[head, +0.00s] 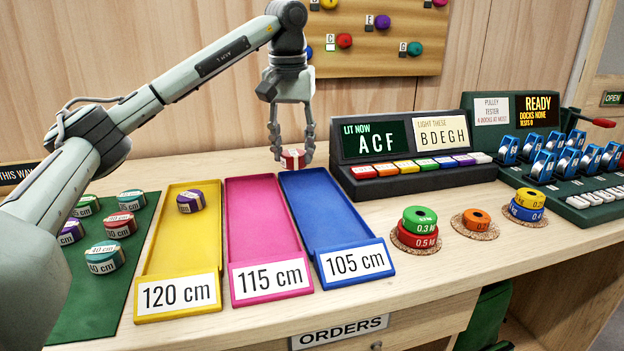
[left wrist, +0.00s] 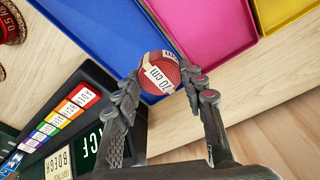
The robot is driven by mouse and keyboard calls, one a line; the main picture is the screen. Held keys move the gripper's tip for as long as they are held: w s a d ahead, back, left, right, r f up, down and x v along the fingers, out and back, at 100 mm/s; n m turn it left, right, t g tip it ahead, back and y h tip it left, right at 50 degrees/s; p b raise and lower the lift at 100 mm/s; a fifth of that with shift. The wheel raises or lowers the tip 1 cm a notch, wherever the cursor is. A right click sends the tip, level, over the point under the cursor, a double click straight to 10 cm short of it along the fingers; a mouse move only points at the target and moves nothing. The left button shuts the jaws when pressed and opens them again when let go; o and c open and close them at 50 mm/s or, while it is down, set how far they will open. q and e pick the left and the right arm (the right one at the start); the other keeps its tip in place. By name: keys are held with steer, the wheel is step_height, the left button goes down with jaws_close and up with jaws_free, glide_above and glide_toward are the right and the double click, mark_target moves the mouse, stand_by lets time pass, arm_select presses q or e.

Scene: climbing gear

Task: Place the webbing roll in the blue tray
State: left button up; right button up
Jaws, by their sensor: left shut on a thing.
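My left gripper (head: 294,146) is shut on a red webbing roll (head: 293,159) with a white label. It holds the roll over the back end of the blue tray (head: 333,222), near the pink tray's back corner. In the left wrist view the roll (left wrist: 160,72) sits between the fingertips, and its label reads "70 cm" or similar. The blue tray (left wrist: 95,32) lies beyond it in that view. The blue tray is labelled "105 cm" and looks empty. Whether the roll touches the tray cannot be told. My right gripper is not in view.
The pink tray (head: 262,222) is empty; the yellow tray (head: 180,245) holds a purple roll (head: 191,201). Several rolls stand on the green mat (head: 95,310) at left. A light panel (head: 415,150) stands close right of the blue tray. Ring weights (head: 418,227) sit farther right.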

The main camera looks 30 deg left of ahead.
mark_target(312, 191)
arm_select(q)
steer(key=shift+w+d+f, duration=1)
steer(key=shift+w+d, duration=0.2)
steer(key=shift+d, duration=0.05)
step_height(312, 191, down, 4)
steer(key=shift+r, duration=0.15)
steer(key=shift+f, duration=0.4)
steer(key=o, duration=0.9)
steer(key=shift+c, duration=0.2)
steer(key=shift+o, duration=1.4)
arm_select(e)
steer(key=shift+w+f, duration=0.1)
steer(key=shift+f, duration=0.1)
arm_select(q)
steer(key=shift+r, duration=0.15)
